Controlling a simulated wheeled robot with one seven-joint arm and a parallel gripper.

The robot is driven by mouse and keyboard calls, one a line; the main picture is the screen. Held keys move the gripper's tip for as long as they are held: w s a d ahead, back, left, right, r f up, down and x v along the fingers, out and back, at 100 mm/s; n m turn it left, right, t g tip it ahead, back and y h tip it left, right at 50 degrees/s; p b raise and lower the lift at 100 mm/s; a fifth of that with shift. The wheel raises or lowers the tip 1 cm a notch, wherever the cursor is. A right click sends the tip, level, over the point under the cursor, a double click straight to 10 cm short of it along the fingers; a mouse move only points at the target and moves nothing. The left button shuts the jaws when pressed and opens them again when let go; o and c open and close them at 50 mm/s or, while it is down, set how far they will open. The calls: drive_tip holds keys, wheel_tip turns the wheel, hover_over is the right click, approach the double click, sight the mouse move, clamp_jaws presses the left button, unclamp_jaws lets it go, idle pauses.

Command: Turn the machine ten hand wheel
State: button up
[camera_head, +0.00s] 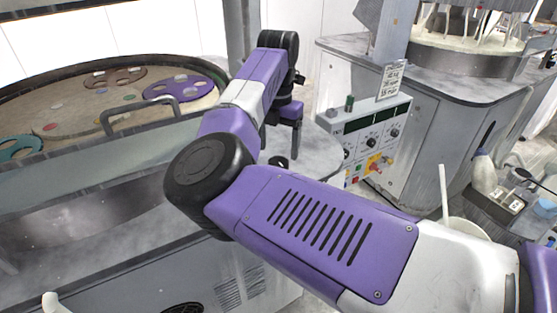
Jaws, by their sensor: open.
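My gripper (283,148) points down over a grey rounded ledge in the middle of the view, with its fingers apart. A small dark round part (278,162) shows just below and between the fingertips; it may be a knob or part of the hand wheel, but I cannot tell. I cannot tell whether the fingers touch it. No complete hand wheel can be clearly made out, and my arm hides much of the area in front.
A polishing machine (60,210) with a large round platen and colored carriers fills the left, with a grey bar handle (150,112). A control panel (365,140) with knobs and buttons stands right of my gripper. A bench (500,205) with a white bottle is at the far right.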

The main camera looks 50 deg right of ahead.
sight(279, 161)
drive_tip(key=shift+f+p, duration=0.4)
drive_tip(key=shift+f, duration=2.4)
drive_tip(key=c, duration=1.4)
drive_tip(key=shift+o, duration=0.2)
